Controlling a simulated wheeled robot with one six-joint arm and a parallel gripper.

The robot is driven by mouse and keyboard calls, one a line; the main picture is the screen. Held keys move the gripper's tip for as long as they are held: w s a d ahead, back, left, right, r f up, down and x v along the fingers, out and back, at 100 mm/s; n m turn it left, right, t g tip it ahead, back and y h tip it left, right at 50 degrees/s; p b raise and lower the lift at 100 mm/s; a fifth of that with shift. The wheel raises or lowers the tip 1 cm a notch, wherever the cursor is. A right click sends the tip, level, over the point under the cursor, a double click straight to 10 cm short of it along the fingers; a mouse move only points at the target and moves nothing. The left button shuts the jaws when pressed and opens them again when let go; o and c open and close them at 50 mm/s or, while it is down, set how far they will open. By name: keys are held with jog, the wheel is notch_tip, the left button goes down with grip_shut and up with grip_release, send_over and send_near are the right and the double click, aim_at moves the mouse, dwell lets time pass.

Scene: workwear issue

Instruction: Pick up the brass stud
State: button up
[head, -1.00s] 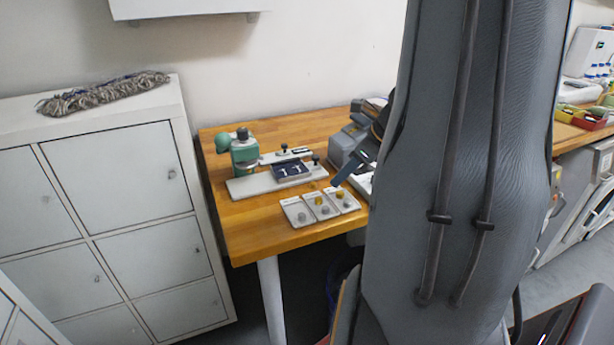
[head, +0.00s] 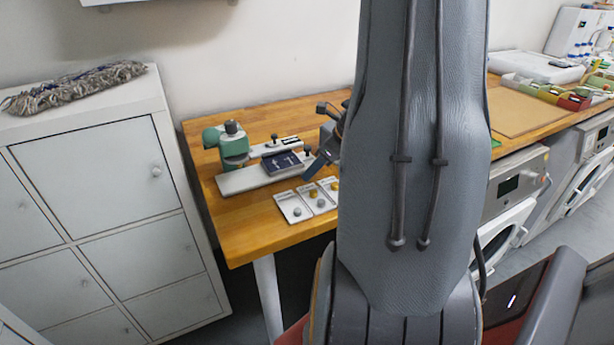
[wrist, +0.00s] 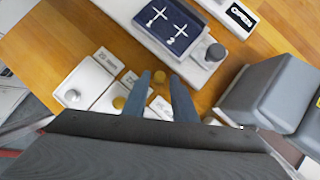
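Small pale trays with studs stand near the front of the wooden table. In the wrist view, one brass stud (wrist: 118,103) lies left of my fingers. Another brass-coloured piece (wrist: 159,76) shows in the gap between my fingertips. My gripper (wrist: 161,75) points down at the trays with its two blue-grey fingers apart. I cannot tell its height above them. The wrist housing hides the lower part of that view.
A silver stud (wrist: 72,95) is on the left tray (wrist: 88,75). A dark blue board with white crosses (wrist: 168,22) lies on a pale base with a green press (head: 233,147). A grey machine (wrist: 268,92) stands close on the right. Lockers (head: 100,180) flank the table.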

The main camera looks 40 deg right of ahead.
jog(key=shift+w+a+f, duration=0.1)
jog(key=shift+w+f, duration=0.2)
jog(key=shift+f, duration=0.15)
grip_shut()
jog(key=shift+r, duration=0.15)
